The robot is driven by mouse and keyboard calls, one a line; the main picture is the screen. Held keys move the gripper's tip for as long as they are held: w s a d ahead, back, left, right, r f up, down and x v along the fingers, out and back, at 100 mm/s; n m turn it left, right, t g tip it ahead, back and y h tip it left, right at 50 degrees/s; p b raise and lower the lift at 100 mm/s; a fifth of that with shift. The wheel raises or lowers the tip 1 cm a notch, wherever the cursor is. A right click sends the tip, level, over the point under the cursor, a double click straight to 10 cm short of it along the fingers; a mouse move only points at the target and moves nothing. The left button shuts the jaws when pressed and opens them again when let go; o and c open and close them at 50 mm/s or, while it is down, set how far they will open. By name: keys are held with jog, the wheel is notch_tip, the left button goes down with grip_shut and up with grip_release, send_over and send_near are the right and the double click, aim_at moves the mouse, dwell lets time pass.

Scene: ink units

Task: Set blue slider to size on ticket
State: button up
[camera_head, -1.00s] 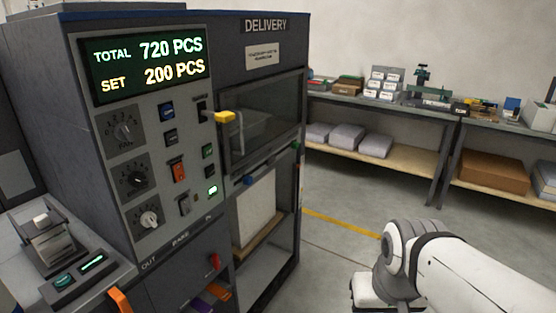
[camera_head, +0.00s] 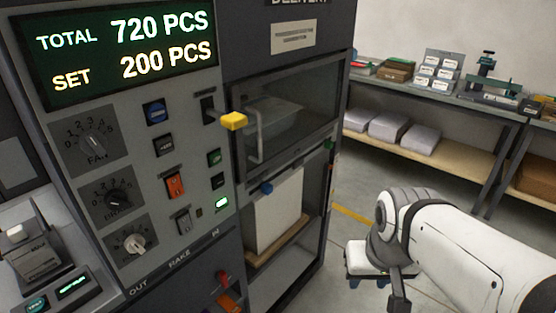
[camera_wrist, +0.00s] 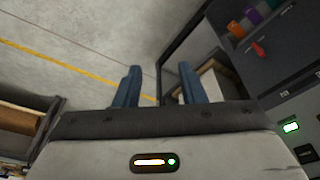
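A blue slider knob (camera_head: 266,188) sits on the front of the delivery bay, below its window and at the top of a pale stack (camera_head: 275,215). Nothing touches it. I cannot single out a ticket; a white label with print too small to read (camera_head: 294,37) is fixed above the window. My gripper (camera_wrist: 160,78) shows in the wrist view with two blue-grey fingers apart and nothing between them. In that view the machine's bay lies beyond the fingers, to the right. The blue knob cannot be made out there.
A yellow-ended lever (camera_head: 233,121) juts out beside the window (camera_head: 290,125). The display (camera_head: 120,50) reads TOTAL 720 PCS, SET 200 PCS. Dials, switches and a red lever (camera_head: 222,278) cover the panel.

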jog(key=shift+o, duration=0.8)
jog(key=shift+w, duration=0.2)
jog(key=shift+o, duration=0.2)
jog(key=w+d+f+n+t+h+b, duration=0.1)
jog(key=w+t, duration=0.2)
jog(key=w, duration=1)
jog(key=shift+d+f+t, duration=0.15)
jog(key=shift+f+t, duration=0.15)
jog(key=shift+t, duration=0.1)
jog(key=w+a+f+n+t+y, duration=0.2)
jog(key=w+n+t, duration=0.15)
jog(key=w, duration=0.95)
jog(key=n+t+y+b, duration=0.15)
jog(key=n+y, duration=0.45)
jog(key=y, duration=0.7)
send_near(271, 189)
jog(key=x, duration=0.9)
jog(key=shift+w+a+r, duration=0.1)
jog(key=shift+a, duration=0.2)
grip_shut()
